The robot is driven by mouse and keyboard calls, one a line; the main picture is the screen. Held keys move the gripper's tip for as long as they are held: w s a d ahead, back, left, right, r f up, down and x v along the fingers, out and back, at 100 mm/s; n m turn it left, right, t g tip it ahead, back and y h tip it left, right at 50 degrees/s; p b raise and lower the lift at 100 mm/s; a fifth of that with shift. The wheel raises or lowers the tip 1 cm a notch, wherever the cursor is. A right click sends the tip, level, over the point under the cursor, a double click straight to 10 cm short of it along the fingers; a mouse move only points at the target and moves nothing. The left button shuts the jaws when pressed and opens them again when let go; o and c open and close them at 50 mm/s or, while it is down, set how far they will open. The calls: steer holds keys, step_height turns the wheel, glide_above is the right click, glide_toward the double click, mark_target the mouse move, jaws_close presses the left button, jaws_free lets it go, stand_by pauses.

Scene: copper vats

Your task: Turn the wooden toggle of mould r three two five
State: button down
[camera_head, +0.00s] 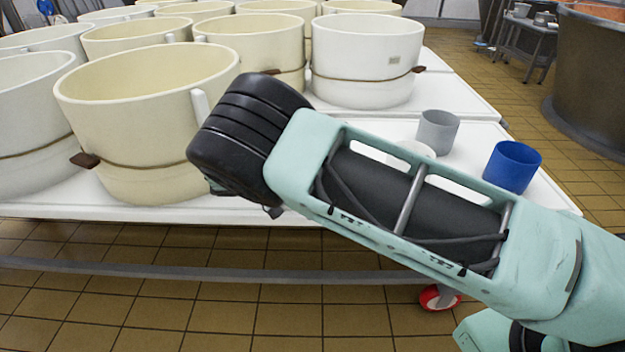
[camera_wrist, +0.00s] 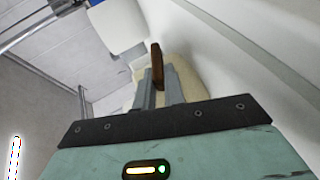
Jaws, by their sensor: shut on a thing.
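In the wrist view my gripper (camera_wrist: 160,76) is shut on a brown wooden toggle (camera_wrist: 156,58). A cream mould surface lies just beyond the fingers. In the head view my fingers and the held toggle are hidden behind my dark wrist. A cream mould (camera_head: 145,125) with a cord around it stands at the front, left of my wrist; its own toggle (camera_head: 84,160) sticks out at its left. Another corded mould (camera_head: 362,85) stands behind and carries a small label (camera_head: 392,61). I cannot read any mould number, so I cannot tell which is r325.
More cream moulds stand close together on the white table (camera_head: 475,105). A grey cup (camera_head: 437,131) and a blue cup (camera_head: 512,167) stand on its right part, beside my arm. A large vat (camera_head: 590,85) is at the right.

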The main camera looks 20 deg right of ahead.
steer(key=c, duration=1.5)
jaws_free()
steer(key=p+v, duration=0.1)
steer(key=v, duration=1.6)
steer(key=shift+s+a+r, duration=0.1)
steer(key=shift+a, duration=0.1)
steer(key=shift+o, duration=0.5)
